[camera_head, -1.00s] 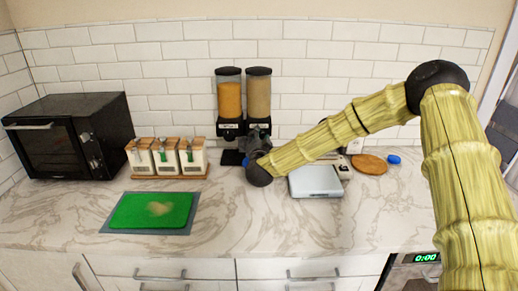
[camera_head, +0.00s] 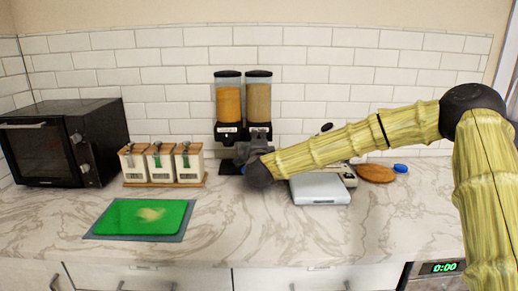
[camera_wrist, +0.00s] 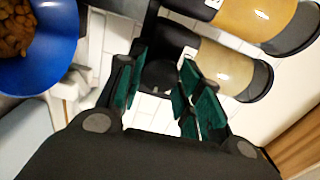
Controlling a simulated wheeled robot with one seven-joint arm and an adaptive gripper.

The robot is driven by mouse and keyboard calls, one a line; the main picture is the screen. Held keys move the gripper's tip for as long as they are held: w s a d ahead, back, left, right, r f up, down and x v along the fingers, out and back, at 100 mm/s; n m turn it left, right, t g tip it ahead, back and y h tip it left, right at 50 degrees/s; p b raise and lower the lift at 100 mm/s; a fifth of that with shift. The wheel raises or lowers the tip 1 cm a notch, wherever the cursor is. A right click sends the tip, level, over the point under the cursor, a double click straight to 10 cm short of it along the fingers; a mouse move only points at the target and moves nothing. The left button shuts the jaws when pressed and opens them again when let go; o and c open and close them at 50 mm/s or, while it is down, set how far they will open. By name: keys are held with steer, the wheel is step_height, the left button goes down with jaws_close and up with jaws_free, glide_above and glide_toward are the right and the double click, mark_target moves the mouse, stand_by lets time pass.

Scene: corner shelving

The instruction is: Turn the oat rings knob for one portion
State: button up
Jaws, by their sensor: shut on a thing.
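A twin dispenser stands against the tiled wall, with an orange-filled hopper (camera_head: 228,104) on the left and a tan-filled hopper (camera_head: 258,103) on the right. Their labels are too small to read, so I cannot tell which holds oat rings. My gripper (camera_head: 247,152) is at the dispenser's lower front, below the hoppers, and its wrist hides part of the base. In the wrist view my gripper (camera_wrist: 160,84) has its dark green fingers on both sides of a dark knob (camera_wrist: 160,76), close by the tan hopper (camera_wrist: 222,66). It is shut on this knob.
A blue bowl (camera_wrist: 38,42) with brown pieces shows in the wrist view. A silver scale (camera_head: 319,189) is right of my wrist. A jar rack (camera_head: 163,183), black oven (camera_head: 50,150) and green board (camera_head: 143,217) stand left. The front counter is mostly clear.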

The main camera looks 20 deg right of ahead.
steer(key=shift+d+m, duration=0.1)
steer(key=shift+m, duration=0.2)
steer(key=shift+f, duration=0.1)
steer(key=o, duration=1.1)
steer(key=v, duration=1.2)
